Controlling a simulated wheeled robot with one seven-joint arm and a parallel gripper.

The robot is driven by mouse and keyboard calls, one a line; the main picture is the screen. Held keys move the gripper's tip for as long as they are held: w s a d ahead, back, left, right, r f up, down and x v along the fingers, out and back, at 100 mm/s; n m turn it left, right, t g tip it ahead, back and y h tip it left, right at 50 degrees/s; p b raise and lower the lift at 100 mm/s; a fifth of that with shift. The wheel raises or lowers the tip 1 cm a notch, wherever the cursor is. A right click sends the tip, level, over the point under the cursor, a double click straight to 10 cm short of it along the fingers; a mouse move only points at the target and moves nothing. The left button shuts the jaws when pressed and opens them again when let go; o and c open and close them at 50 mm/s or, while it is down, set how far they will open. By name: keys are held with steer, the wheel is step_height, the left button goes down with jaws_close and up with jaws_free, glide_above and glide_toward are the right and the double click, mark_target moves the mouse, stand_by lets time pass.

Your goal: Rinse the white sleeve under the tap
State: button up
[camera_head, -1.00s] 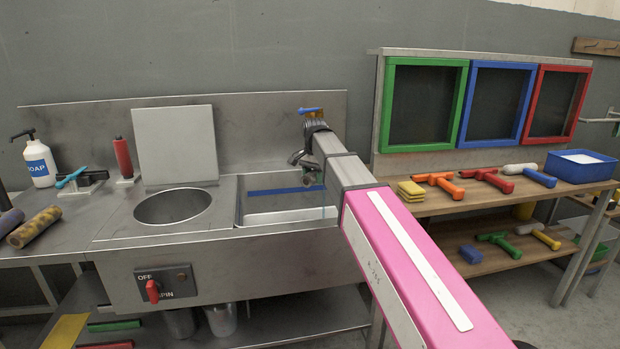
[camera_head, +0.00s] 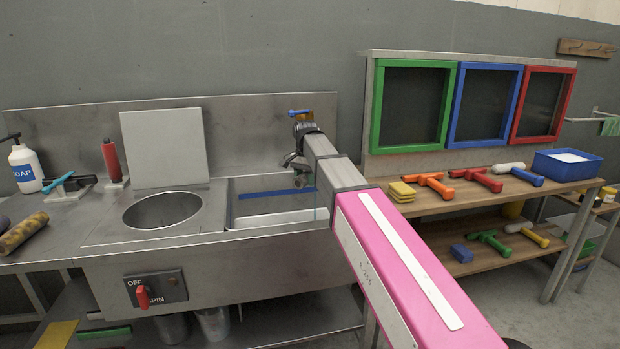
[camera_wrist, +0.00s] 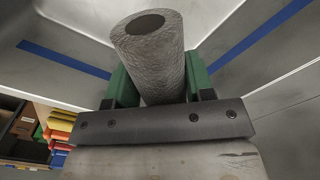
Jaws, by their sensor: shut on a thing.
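My gripper (camera_wrist: 160,78) is shut on a tube-shaped sleeve (camera_wrist: 155,55) between its green fingers in the wrist view. The sleeve looks grey and rough there, with a dark round end. Behind it are the steel walls of the sink basin (camera_head: 255,216), marked with a blue line. In the head view my arm reaches over the basin and its wrist hangs at the basin's back right. The tap's blue lever (camera_head: 299,113) shows at the back wall; my arm hides most of the tap. The sleeve is not discernible in the head view.
Left of the basin are a round spinner opening (camera_head: 162,211) with its raised lid (camera_head: 163,148) and a red switch (camera_head: 142,297). A wooden bench (camera_head: 455,195) with rollers stands right, below framed screens.

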steer(key=shift+s+a, duration=0.1)
steer(key=shift+a, duration=0.15)
steer(key=shift+d, duration=0.2)
steer(key=shift+d, duration=0.2)
steer(key=shift+a, duration=0.4)
stand_by(0.5)
steer(key=shift+d, duration=0.1)
steer(key=shift+d, duration=0.3)
steer(key=shift+a, duration=0.25)
stand_by(0.5)
